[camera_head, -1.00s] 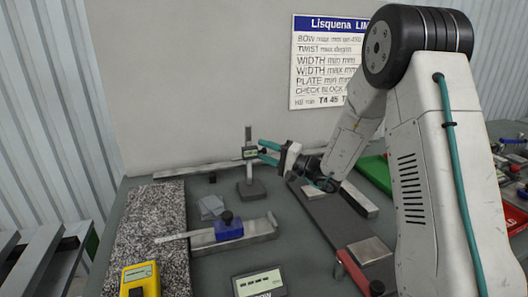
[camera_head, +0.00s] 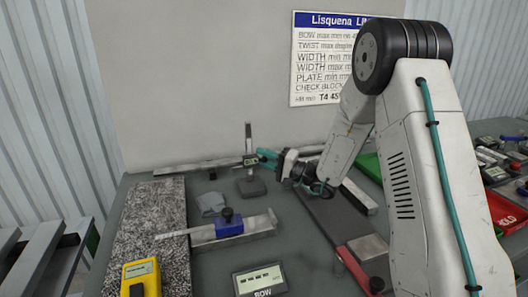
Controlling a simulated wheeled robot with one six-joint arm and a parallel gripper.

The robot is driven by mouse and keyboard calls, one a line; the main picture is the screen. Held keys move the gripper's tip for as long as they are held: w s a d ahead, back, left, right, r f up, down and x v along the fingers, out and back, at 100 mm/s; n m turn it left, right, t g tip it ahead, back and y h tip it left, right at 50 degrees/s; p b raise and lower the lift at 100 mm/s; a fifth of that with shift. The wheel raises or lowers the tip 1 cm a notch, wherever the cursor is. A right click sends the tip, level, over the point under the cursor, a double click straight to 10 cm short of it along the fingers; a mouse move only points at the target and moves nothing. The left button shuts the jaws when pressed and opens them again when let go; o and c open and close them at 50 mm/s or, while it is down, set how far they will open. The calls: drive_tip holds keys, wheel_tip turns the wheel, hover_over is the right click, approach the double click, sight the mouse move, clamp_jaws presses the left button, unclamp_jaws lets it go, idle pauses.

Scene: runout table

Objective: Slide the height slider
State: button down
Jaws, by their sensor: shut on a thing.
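A height gauge stands upright at the back of the table, with a dark base (camera_head: 251,187) and a thin vertical column (camera_head: 248,138). Its slider (camera_head: 250,160), with a small display, sits on the column part way between the top and the base. My gripper (camera_head: 260,159) reaches in from the right with teal fingers, shut on the right side of the slider. The fingertips partly hide that side of the slider.
A speckled granite plate (camera_head: 150,222) lies at left, with a yellow device (camera_head: 141,277) in front. A blue-blocked measuring tool (camera_head: 229,224) and a BOW display (camera_head: 260,281) lie nearer. A long bar (camera_head: 200,164) runs behind. Coloured trays are at right.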

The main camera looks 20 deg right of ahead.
drive_tip(key=c, duration=1.3)
unclamp_jaws()
drive_tip(key=shift+r, duration=0.55)
drive_tip(key=r, duration=0.3)
drive_tip(key=shift+s, duration=0.2)
drive_tip(key=s+r, duration=0.1)
drive_tip(key=s, duration=1.4)
drive_tip(key=shift+s, duration=0.35)
